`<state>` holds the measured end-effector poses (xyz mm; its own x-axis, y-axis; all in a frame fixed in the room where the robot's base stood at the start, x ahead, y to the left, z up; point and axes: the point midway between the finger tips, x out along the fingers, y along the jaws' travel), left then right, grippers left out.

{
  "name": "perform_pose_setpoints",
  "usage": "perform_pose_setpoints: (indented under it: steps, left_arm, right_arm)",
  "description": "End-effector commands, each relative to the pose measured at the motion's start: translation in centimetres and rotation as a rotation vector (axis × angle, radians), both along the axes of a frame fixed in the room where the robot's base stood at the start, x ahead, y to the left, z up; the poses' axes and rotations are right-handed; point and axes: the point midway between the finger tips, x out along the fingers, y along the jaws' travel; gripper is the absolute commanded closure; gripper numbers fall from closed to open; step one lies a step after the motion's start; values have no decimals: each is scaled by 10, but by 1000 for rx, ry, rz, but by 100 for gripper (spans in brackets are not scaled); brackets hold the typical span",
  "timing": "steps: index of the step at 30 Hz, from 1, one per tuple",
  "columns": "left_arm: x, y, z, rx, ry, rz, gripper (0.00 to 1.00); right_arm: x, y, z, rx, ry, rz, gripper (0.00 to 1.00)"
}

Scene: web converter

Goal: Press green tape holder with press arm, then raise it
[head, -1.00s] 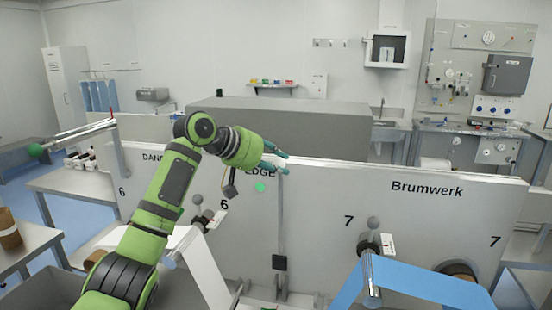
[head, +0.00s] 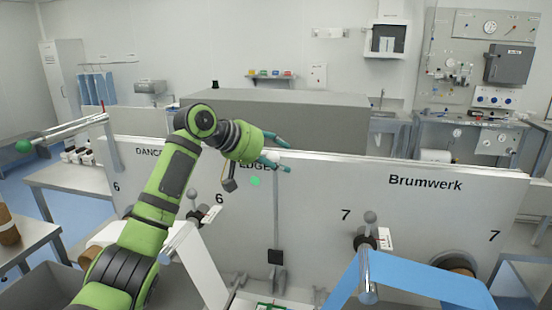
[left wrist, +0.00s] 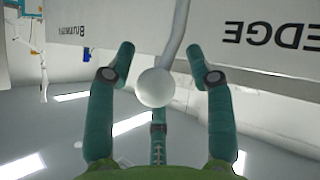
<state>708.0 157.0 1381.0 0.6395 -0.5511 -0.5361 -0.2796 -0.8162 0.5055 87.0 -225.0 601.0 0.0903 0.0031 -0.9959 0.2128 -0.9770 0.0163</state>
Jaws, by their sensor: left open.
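My left gripper (head: 280,155) is open in front of the upper edge of the white machine panel. In the left wrist view its teal fingers (left wrist: 160,85) stand apart on both sides of a pale ball knob (left wrist: 154,88) on a grey rod (left wrist: 176,35). I cannot tell whether they touch the knob. In the head view a thin upright rod (head: 276,215) runs down the panel to a black block (head: 276,257). Below it, a green-edged piece (head: 270,306), perhaps the tape holder, is cut off by the bottom edge. My right gripper is not in view.
The white panel (head: 330,215) spans the middle. A white web (head: 205,275) is left of the block, and a blue web (head: 425,285) is at right. A green ball on a bar (head: 23,147) sticks out at left.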

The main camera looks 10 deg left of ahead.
Motion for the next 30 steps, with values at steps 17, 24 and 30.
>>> perform_pose_setpoints:
  steps: [17, 24, 30]
  left_arm:
    - [-58, 52, 53, 2, 3, -1, 46]
    - [-69, 60, 61, 2, 6, -2, 46]
    - [-70, 60, 61, 2, 7, -3, 46]
  right_arm:
    - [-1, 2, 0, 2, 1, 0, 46]
    - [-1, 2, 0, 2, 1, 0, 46]
    - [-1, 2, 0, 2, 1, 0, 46]
